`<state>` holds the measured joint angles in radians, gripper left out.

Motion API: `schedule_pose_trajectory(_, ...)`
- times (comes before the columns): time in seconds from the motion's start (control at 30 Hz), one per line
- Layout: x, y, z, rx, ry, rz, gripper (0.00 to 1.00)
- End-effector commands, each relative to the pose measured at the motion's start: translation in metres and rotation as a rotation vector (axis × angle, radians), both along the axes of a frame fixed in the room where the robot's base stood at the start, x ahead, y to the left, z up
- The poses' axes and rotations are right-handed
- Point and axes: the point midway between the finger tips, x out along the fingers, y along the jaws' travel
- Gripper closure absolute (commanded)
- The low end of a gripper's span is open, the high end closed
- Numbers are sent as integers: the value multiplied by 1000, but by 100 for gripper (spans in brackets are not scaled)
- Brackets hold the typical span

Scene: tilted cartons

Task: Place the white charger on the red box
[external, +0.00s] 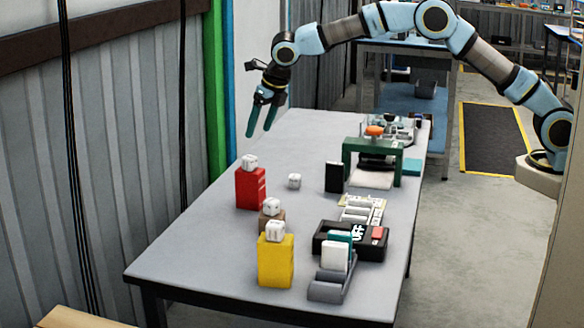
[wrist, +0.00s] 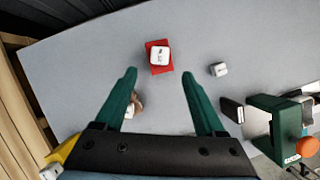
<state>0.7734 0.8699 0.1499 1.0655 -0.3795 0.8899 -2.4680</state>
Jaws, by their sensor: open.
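A white charger (external: 249,161) sits on top of the upright red box (external: 251,190); the wrist view also shows this charger (wrist: 159,55) with red box edges (wrist: 161,71) around it. Another white cube-shaped piece (external: 294,181) lies alone on the grey table, right of the red box; it also shows in the wrist view (wrist: 218,69). My gripper (external: 259,133) is open and empty, well above the table's far left side. In the wrist view, its fingers (wrist: 158,74) are spread, with the red box and charger ahead between and beyond the tips.
A brown box (external: 271,224) and a yellow box (external: 276,262) each carry a similar white cube. A black upright box (external: 334,177), a green stand (external: 373,147) and a black tray (external: 350,252) occupy the right side. The table's left side (external: 190,245) is clear.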

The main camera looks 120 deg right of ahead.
Motion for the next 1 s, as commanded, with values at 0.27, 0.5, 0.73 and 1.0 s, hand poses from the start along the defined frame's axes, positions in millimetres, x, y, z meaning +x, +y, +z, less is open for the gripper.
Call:
schedule_pose_trajectory(0.27, -2, 5, 13, 0, 0, 0, 28)
schedule_pose_trajectory(0.5, 6, 40, 15, 35, -40, -73, 28)
schedule_pose_trajectory(0.73, 1, 183, 13, 198, -190, -470, 28)
schedule_pose_trajectory(1.0, -76, 348, -1, 396, -314, -1095, 28)
